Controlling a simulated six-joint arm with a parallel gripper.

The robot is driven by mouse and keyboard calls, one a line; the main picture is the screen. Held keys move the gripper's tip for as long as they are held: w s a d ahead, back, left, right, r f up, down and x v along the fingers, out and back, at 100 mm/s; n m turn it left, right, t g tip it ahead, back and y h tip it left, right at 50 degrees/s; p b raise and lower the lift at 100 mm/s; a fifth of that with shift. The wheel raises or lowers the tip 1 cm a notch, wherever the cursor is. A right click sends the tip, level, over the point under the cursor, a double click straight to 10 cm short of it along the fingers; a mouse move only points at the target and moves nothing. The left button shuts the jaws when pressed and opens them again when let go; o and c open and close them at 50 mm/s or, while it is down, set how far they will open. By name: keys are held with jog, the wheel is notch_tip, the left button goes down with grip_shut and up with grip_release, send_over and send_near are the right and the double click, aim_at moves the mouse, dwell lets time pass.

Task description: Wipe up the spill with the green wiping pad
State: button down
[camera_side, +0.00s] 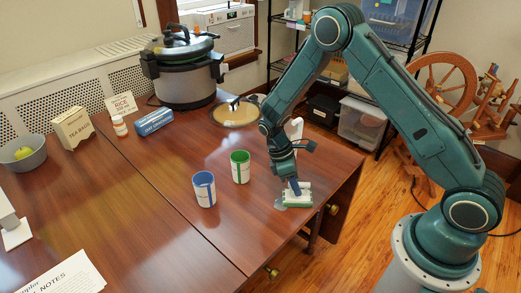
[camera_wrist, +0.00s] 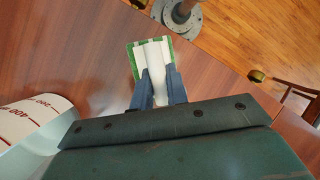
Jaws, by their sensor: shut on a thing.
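My gripper (camera_side: 295,187) points down near the right end of the wooden table and is shut on the white handle of the green wiping pad (camera_side: 298,204). In the wrist view, the blue fingers of my gripper (camera_wrist: 158,75) sit on both sides of the handle, and the pad's green edge (camera_wrist: 132,62) shows around its white top. The pad appears flat on or very close to the tabletop; I cannot tell if it touches. A small pale patch (camera_side: 280,204) shows at the pad's left edge and may be the spill. Any liquid under the pad is hidden.
A green-rimmed can (camera_side: 240,167) and a blue-rimmed can (camera_side: 204,190) stand left of my gripper. A white vessel with red markings (camera_wrist: 35,118) is close in the wrist view. A pot lid (camera_side: 236,115) lies behind. The table's right edge is near; the front middle is clear.

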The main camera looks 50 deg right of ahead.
jog(key=shift+w+d, duration=0.2)
jog(key=shift+d, duration=0.25)
jog(key=shift+w, duration=1)
jog(key=shift+w+a, duration=0.25)
jog(key=a, duration=0.9)
jog(key=shift+a, duration=0.15)
jog(key=w, duration=0.2)
jog(key=shift+w, duration=0.4)
jog(key=d, duration=0.9)
jog(key=shift+s+d, duration=0.1)
jog(key=shift+d, duration=0.3)
notch_tip(320, 180, up, 8)
jog(key=shift+r, duration=0.15)
